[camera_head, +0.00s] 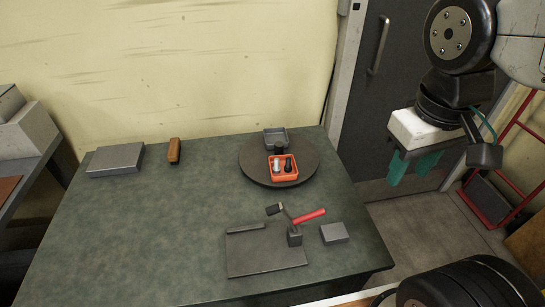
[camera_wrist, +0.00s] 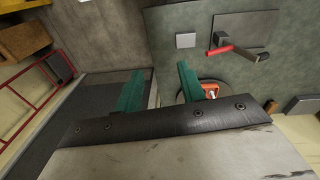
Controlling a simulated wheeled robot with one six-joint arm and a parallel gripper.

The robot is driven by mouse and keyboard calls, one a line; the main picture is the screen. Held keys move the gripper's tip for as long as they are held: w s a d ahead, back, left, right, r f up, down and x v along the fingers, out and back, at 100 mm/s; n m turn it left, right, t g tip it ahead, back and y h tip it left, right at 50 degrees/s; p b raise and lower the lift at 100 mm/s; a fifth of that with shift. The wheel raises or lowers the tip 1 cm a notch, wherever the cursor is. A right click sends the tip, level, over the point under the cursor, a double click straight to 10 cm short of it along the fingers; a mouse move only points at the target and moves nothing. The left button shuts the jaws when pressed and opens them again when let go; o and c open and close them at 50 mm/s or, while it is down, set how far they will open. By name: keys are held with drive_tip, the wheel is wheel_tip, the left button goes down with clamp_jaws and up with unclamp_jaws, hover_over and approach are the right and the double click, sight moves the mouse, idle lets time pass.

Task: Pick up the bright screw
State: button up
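The bright screw (camera_head: 277,165) stands in a small orange tray (camera_head: 283,177), to the left of a dark screw (camera_head: 288,165). The tray rests on a round dark turntable (camera_head: 258,176) on the bench. My gripper (camera_head: 411,181) hangs well to the right of the turntable, beyond the bench edge, with teal fingers pointing down. In the wrist view, the fingers of my gripper (camera_wrist: 161,70) are apart with nothing between them. The orange tray (camera_wrist: 209,87) shows there partly hidden behind the right finger; the bright screw cannot be made out clearly.
A grey bin (camera_head: 276,136) sits behind the tray on the turntable. A red-handled tool (camera_head: 308,216) on a dark plate (camera_head: 262,258) and a grey block (camera_head: 334,233) are in front. A flat grey box (camera_head: 116,160) and brown block (camera_head: 174,150) lie left. The bench's middle-left is clear.

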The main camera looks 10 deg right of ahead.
drive_tip(key=w+f+n+g+h, duration=0.1)
drive_tip(key=w+f+n+h, duration=0.25)
drive_tip(key=w+n, duration=0.25)
drive_tip(key=n+t+h, duration=0.5)
drive_tip(key=n+t, duration=0.6)
drive_tip(key=n, duration=1)
approach(276, 160)
drive_tip(key=d, duration=0.1)
drive_tip(key=shift+y, duration=0.25)
drive_tip(key=x, duration=0.7)
drive_tip(key=shift+w+f, duration=0.15)
drive_tip(key=shift+w, duration=0.3)
clamp_jaws()
